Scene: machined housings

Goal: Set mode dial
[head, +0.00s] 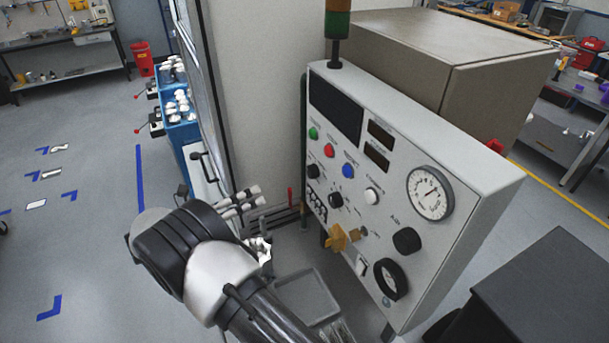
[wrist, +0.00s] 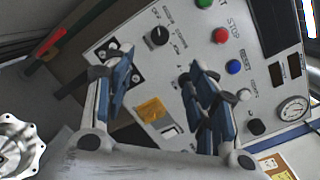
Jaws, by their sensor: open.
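The grey control panel (head: 365,215) carries several black knobs. One black knob (head: 312,171) sits below the green button; it also shows with printed labels around it in the wrist view (wrist: 158,36). A second black knob (head: 335,200) sits to its lower right, and a third (head: 407,240) below the gauge. The lettering is too small to tell which is the mode dial. My gripper (wrist: 160,66) is open and empty, its two blue-padded fingers apart in front of the panel. In the head view my arm hides much of it, left of the panel.
A yellow tag (head: 338,238), a round gauge (head: 430,193) and a black ring (head: 391,279) are also there. A grey tray (head: 312,297) lies below. A dark cabinet (head: 555,290) stands at right.

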